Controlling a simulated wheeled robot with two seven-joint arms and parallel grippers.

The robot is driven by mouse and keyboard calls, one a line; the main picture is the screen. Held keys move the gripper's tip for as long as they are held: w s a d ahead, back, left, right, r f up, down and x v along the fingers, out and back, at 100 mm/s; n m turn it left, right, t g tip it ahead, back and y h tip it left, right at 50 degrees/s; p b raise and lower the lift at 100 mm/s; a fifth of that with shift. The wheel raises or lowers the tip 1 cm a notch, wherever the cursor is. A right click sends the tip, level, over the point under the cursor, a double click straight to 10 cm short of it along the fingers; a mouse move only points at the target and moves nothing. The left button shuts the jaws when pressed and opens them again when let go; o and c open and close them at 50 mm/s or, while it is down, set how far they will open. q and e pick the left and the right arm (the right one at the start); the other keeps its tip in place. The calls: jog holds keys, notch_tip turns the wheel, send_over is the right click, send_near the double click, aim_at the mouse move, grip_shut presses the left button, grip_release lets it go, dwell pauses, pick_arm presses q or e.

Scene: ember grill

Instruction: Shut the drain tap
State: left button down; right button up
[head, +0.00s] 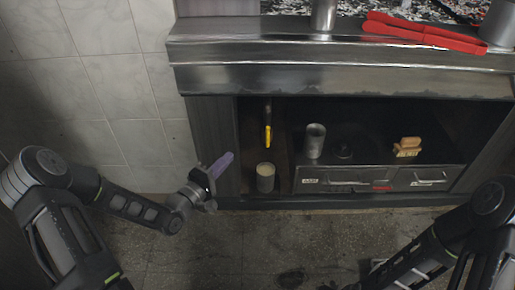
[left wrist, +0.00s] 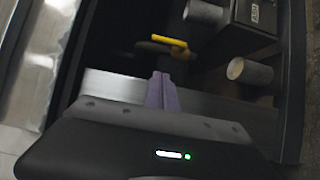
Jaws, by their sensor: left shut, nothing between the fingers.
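The drain tap has a yellow lever handle (head: 268,136) that hangs below a dark pipe in the left part of the open cabinet under the counter. In the left wrist view the yellow handle (left wrist: 169,41) lies ahead of the fingers, with the tap body beside it. My left gripper (head: 222,164) has purple fingers. It is shut and empty, in front of the cabinet's left side, to the left of and below the handle and apart from it. Its fingers (left wrist: 161,90) also show in the left wrist view. My right arm is at the lower right; its gripper is out of view.
A grey cup (head: 265,178) stands below the tap, and a metal cup (head: 314,141) stands on the drawer unit (head: 380,179). A wooden-handled brush (head: 407,147) is farther right. Red tongs (head: 425,32) lie on the counter (head: 340,67) above.

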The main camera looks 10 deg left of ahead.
pick_arm(q)
jog(key=shift+w+d, duration=0.1)
jog(key=shift+w, duration=0.05)
jog(key=b, duration=0.3)
send_near(267, 133)
jog(key=w+a+f, duration=0.1)
jog(key=w+a, duration=0.2)
jog(key=w, duration=0.2)
jog(key=d, duration=0.1)
jog(key=w+d+b, duration=0.1)
jog(key=w+d, duration=0.1)
jog(key=shift+d, duration=0.35)
